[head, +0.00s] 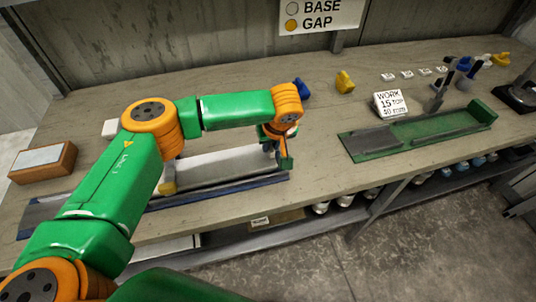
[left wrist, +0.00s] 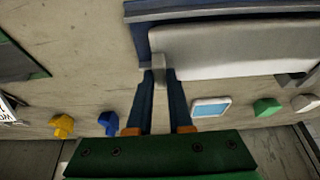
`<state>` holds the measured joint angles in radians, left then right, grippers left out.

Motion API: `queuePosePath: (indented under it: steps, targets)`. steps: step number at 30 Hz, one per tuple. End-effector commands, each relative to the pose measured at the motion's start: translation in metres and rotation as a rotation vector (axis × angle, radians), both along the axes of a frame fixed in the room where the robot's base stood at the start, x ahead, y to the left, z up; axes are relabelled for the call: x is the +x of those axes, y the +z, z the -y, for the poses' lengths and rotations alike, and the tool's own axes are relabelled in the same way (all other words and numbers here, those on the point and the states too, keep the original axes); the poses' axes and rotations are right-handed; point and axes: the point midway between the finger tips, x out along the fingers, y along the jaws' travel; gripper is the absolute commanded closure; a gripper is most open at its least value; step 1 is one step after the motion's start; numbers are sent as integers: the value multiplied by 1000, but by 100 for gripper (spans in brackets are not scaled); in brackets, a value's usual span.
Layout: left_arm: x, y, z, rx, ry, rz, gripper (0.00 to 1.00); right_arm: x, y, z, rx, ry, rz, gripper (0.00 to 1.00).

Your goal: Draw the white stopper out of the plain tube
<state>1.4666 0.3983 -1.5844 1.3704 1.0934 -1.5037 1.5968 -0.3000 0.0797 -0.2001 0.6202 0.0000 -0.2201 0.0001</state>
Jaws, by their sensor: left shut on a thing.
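A long pale, plain tube (head: 220,167) lies in a blue cradle (head: 230,186) on the bench. A yellow stopper (head: 168,186) sits at its left end. My left gripper (head: 284,160) is at the tube's right end, reaching down. In the left wrist view my left gripper (left wrist: 160,76) is shut on a small grey-white piece at the tube's end, which looks like the white stopper (left wrist: 158,65). The pale tube (left wrist: 230,52) runs right from it, and I see no clear gap between them. My right gripper is not in view.
A green cradle (head: 418,132) with a dark half-tube stands at the right, behind it a "WORK" sign (head: 390,103). A yellow block (head: 345,82) and a blue block (head: 301,87) lie at the back. A wooden box (head: 42,162) is at far left. The bench between cradles is clear.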

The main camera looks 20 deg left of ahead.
Motion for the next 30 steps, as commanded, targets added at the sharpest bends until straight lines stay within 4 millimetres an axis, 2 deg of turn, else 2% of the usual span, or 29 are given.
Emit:
queuePosePath:
  steps: [13,14,17,18,26,30]
  targets:
    - [0,0,0,0,0,-1,100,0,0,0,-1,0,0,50]
    - [0,0,0,0,0,-1,76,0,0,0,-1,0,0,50]
    - [0,0,0,0,0,-1,49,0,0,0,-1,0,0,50]
    - [0,0,0,0,0,-1,47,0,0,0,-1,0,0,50]
    - [0,1,0,0,0,0,47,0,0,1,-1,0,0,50]
    - [-7,20,5,-3,-1,3,47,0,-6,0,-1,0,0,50]
